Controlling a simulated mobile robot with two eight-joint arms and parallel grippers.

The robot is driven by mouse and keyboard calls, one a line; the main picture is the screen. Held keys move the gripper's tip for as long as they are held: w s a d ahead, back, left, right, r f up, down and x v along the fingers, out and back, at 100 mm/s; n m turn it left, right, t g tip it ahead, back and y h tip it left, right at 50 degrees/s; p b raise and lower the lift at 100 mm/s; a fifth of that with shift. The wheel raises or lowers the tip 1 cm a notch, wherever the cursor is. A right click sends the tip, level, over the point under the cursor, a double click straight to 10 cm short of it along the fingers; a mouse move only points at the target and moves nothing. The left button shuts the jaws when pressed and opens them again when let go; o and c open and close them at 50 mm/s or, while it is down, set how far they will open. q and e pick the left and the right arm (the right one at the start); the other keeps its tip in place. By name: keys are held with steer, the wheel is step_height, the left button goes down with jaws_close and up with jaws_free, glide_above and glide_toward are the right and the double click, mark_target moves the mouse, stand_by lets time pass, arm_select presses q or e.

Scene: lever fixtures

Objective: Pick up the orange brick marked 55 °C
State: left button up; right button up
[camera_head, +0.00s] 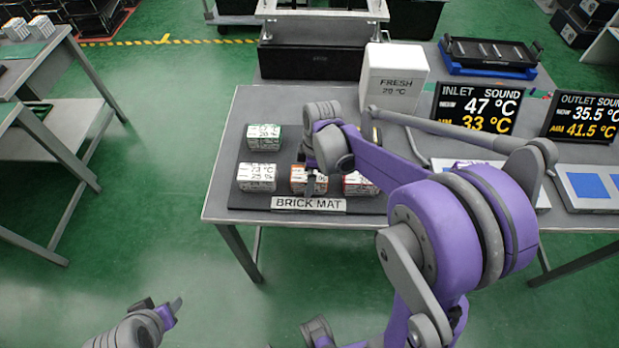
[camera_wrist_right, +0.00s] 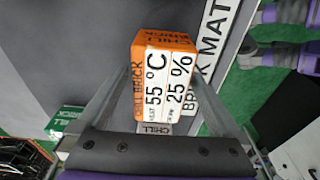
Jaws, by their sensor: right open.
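The orange brick (camera_wrist_right: 165,80) shows "55 °C" and "25 %" on its white label in the right wrist view. In the head view the orange brick (camera_head: 299,180) is in the middle of the front row on the brick mat (camera_head: 228,200), partly hidden by my right gripper. My right gripper (camera_head: 312,187) is open above it. In the right wrist view its two fingers (camera_wrist_right: 162,98) lie on either side of the brick with gaps. My left gripper (camera_head: 160,306) is at the bottom left, away from the table; its jaw state is unclear.
A white brick (camera_head: 257,177) stands left of the orange one, a green-topped brick (camera_head: 265,138) behind, and a red-topped brick (camera_head: 359,185) to the right. A white FRESH box (camera_head: 392,75) and display screens (camera_head: 476,107) stand farther back. The table's left edge is clear.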

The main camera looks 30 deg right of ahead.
steer(key=shift+f, duration=0.2)
stand_by(0.3)
jaws_close()
stand_by(0.3)
